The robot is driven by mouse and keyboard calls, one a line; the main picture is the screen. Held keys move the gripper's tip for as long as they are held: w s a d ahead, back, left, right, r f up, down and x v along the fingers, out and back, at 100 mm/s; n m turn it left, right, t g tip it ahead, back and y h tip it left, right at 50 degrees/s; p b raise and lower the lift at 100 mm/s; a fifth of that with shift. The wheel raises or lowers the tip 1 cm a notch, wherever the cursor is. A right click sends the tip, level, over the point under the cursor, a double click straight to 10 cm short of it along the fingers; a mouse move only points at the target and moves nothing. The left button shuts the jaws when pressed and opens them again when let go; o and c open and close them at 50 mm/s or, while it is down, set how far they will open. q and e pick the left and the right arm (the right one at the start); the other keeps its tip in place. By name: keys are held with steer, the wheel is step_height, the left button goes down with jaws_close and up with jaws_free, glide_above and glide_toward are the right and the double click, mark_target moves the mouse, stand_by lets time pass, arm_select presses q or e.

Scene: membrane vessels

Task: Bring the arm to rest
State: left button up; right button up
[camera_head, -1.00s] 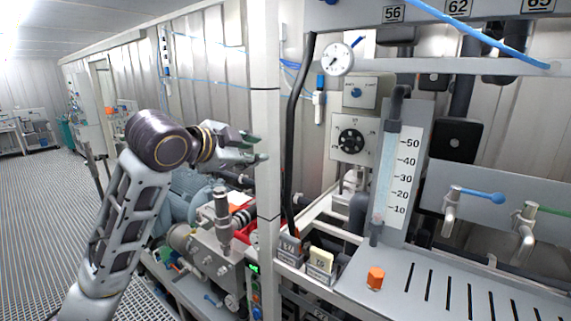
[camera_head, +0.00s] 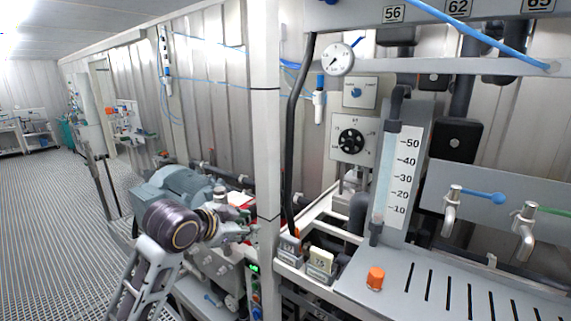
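My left arm comes in from the lower left. Its dark wrist is in front of the blue-grey motor and pump. My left gripper (camera_head: 249,229) points right, towards the white upright post (camera_head: 265,150). Its fingers are small and partly merge with the pump parts behind, so I cannot tell whether they are open or shut, or whether they touch the post. I see nothing held in it. My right gripper is not in view.
A blue-grey motor (camera_head: 172,190) stands behind my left arm. On the right are a flow tube with a scale (camera_head: 393,180), a dial gauge (camera_head: 338,59), taps (camera_head: 453,208) and an orange cap (camera_head: 375,278) on a slotted grey bench. Open grating floor (camera_head: 45,220) lies at the left.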

arm_select(q)
steer(key=s+a+f+n+g+y, duration=0.1)
steer(key=s+a+f+n+g, duration=0.15)
steer(key=s+f, duration=0.5)
steer(key=s+a+f+n+g+y, duration=0.1)
steer(key=s+a+f+n, duration=0.2)
steer(key=f, duration=0.7)
steer(key=s+a+f+n+g+y, duration=0.1)
steer(key=s+a+f+n, duration=0.1)
steer(key=s+f, duration=0.55)
steer(key=s+a+f+n+g+y, duration=0.2)
steer(key=s+a+f+n, duration=0.15)
steer(key=s+f, duration=0.5)
steer(key=s+f+m+g+b, duration=0.1)
steer(key=s+f+g+b, duration=0.15)
steer(key=f, duration=3.15)
steer(key=s+a+f, duration=0.2)
steer(key=s+f, duration=0.9)
steer(key=s+a+f+b, duration=0.1)
steer(key=s+a+f, duration=0.1)
steer(key=s+f, duration=0.9)
steer(key=shift+s+a+b, duration=0.3)
steer(key=shift+s, duration=0.2)
steer(key=shift+f, duration=0.1)
